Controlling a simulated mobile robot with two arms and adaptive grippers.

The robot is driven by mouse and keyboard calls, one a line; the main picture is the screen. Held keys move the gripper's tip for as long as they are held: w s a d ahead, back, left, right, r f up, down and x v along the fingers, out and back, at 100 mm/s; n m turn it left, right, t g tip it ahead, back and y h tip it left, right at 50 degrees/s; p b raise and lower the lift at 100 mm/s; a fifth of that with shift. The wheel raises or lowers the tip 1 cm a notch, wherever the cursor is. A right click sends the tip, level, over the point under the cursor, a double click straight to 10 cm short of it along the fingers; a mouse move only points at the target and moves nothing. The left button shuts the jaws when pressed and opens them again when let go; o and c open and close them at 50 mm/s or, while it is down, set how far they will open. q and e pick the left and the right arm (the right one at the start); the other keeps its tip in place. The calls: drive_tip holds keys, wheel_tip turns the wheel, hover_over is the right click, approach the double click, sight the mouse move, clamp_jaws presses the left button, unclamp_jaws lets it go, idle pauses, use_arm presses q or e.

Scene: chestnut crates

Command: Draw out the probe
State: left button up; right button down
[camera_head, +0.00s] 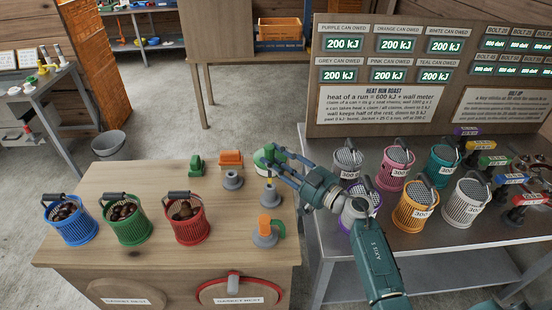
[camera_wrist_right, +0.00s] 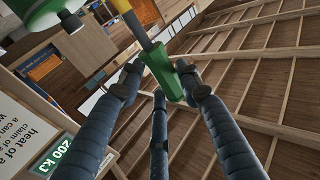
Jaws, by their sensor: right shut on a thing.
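My right gripper (camera_head: 280,160) reaches from the right over the wooden bench. In the right wrist view its fingers (camera_wrist_right: 160,85) are closed around a green block (camera_wrist_right: 163,72) with a metal rod and a yellow section (camera_wrist_right: 127,12) rising from it. This looks like the probe. In the head view a yellow piece (camera_head: 269,176) shows below the fingers, above a grey holder (camera_head: 268,196); I cannot tell whether its tip is inside the holder. A round green part (camera_head: 264,157) is beside the fingers. My left gripper is not in view.
Blue (camera_head: 70,231), green (camera_head: 128,230) and red (camera_head: 192,229) baskets of chestnuts stand left on the bench. An orange-topped piece on a grey base (camera_head: 264,239) stands in front of the gripper. Several numbered cans, including a pink one (camera_head: 393,179), crowd the right table.

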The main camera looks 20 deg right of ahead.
drive_tip(key=shift+r, duration=0.1)
drive_tip(key=shift+p, duration=0.45)
idle(0.6)
drive_tip(key=shift+p, duration=0.45)
wheel_tip(320, 180, down, 8)
drive_tip(key=b, duration=0.5)
idle(2.4)
drive_tip(key=c, duration=1.1)
unclamp_jaws()
drive_tip(key=v, duration=1.2)
